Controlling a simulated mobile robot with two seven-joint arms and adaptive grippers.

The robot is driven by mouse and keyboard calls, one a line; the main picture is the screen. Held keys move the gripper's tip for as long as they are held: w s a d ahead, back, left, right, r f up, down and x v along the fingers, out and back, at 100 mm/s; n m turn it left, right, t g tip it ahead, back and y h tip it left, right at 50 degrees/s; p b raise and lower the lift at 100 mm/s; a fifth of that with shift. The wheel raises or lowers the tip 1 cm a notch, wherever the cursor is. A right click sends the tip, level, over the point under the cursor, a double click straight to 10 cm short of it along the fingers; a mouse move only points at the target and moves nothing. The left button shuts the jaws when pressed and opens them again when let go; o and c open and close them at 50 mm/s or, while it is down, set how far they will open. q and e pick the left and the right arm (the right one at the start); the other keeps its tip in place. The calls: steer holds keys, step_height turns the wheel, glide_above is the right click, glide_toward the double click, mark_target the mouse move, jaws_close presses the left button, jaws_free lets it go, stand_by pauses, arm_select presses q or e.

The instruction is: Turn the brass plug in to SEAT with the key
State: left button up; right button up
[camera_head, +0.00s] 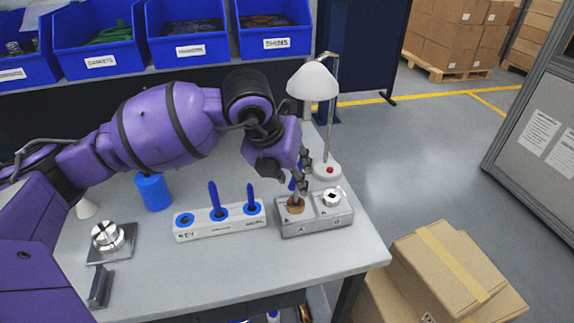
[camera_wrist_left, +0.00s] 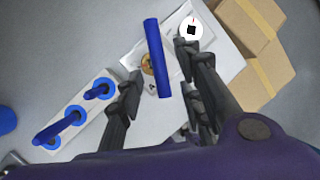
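The grey housing (camera_head: 315,222) stands near the table's right end. The brass plug (camera_head: 296,205) sits in its left port; the blue bar partly hides it in the left wrist view (camera_wrist_left: 147,66). The key's blue bar handle (camera_wrist_left: 157,60) lies over the plug, with a grey shaft (camera_head: 297,194) down towards it. I cannot tell how well the key is engaged. My left gripper (camera_wrist_left: 162,82) is over the housing, its fingers either side of the bar, with gaps visible on both sides. My right gripper is not in view.
A white rack (camera_head: 190,235) with blue ring sockets and two upright blue handles stands left of the housing. A lamp (camera_head: 313,82) stands behind it. A blue cylinder (camera_head: 154,192) stands further left.

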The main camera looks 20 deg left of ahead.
mark_target(296, 190)
arm_select(q)
steer(key=shift+x, duration=1.25)
jaws_close()
steer(key=shift+m, duration=0.5)
steer(key=shift+m+g+h+b, duration=0.35)
steer(key=shift+m+h, duration=0.15)
steer(key=shift+m, duration=0.3)
steer(key=shift+s, duration=0.1)
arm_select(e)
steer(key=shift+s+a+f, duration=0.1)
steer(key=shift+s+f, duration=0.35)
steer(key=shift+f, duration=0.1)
arm_select(q)
steer(key=shift+d, duration=0.1)
